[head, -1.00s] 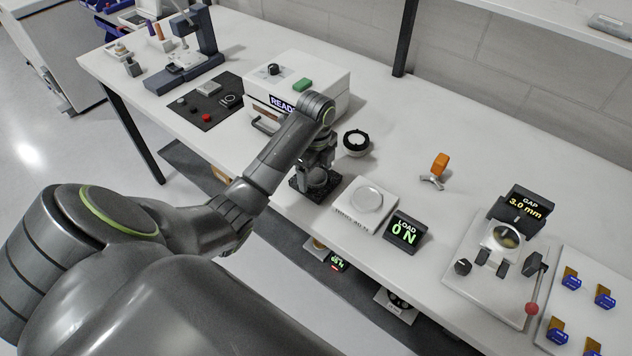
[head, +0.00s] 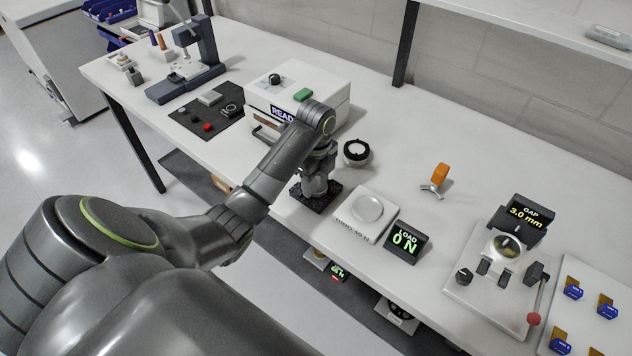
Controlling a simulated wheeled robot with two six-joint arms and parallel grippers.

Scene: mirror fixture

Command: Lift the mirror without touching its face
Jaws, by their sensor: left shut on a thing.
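My left gripper (head: 316,187) points down over a small dark square pad (head: 318,204) at the bench's front edge. It is shut on a round grey thing there, which I take to be the mirror. The fingers and wrist hide most of it, so its face and any gap above the pad cannot be made out. My right gripper is not in view.
Right of the pad are a white plate with a round disc (head: 367,208) and a load display (head: 407,242) reading 0 N. A black-and-white ring (head: 356,152) and an orange-handled tool (head: 440,174) lie behind. A gap fixture (head: 462,297) stands at right, a white box (head: 335,98) behind.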

